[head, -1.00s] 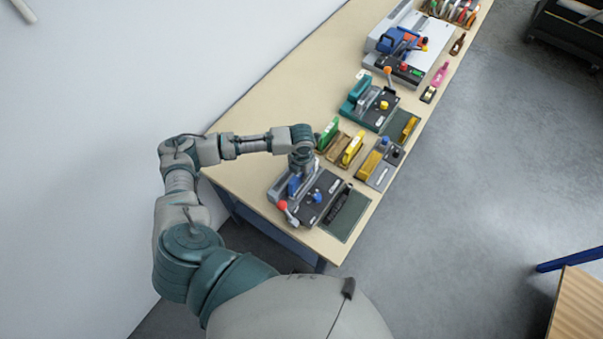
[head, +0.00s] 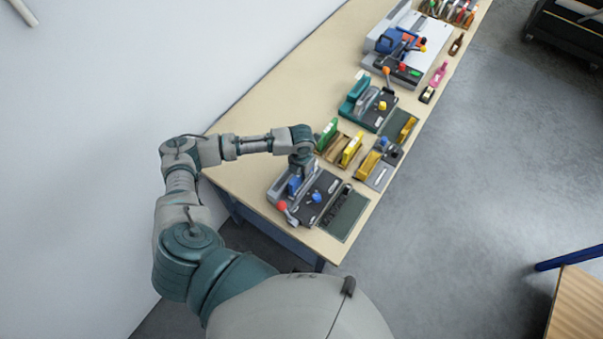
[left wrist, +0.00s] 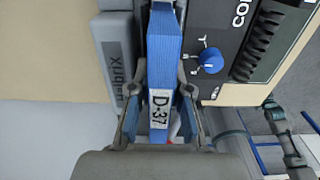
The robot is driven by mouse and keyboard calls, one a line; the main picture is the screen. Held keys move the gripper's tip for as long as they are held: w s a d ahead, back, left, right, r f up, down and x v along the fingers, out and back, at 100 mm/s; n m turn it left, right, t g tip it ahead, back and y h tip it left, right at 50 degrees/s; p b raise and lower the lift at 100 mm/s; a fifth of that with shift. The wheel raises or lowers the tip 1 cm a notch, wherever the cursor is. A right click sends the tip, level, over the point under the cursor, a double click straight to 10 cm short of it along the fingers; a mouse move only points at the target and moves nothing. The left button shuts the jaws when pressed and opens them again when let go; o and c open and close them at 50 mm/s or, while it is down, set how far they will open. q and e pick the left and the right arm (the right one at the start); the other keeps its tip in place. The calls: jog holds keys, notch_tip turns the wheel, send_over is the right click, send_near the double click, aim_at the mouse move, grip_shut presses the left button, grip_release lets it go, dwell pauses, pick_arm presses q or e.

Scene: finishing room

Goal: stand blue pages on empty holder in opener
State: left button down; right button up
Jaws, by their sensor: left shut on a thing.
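My left gripper (left wrist: 160,118) is shut on the blue pages (left wrist: 165,55), a thick upright block with a white "D-37" label. In the head view the blue pages (head: 294,186) show under my left gripper (head: 297,176), at the back of the nearest dark machine, which has a red-knobbed lever. The opener (left wrist: 222,35), a dark panel with a blue knob and white lettering, is close on their right in the wrist view. A black toothed strip (left wrist: 259,46) runs along its edge. I cannot tell whether the pages rest on the machine. My right gripper does not show.
A green mat (head: 346,216) lies beside the machine at the table's front edge. Green and yellow blocks (head: 351,149) stand in holders just behind. A teal machine (head: 366,105) and a larger grey one stand farther along. Bare tabletop (head: 250,105) lies along the wall side.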

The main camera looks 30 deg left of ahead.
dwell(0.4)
pick_arm(q)
jog(key=shift+p, duration=0.5)
jog(key=shift+f, duration=0.5)
jog(key=c, duration=1.4)
grip_release()
jog(key=shift+o, duration=0.2)
notch_tip(320, 180, up, 3)
jog(key=p, duration=0.3)
jog(key=shift+r, duration=0.15)
jog(key=shift+r+p, duration=0.45)
jog(key=shift+r, duration=3.45)
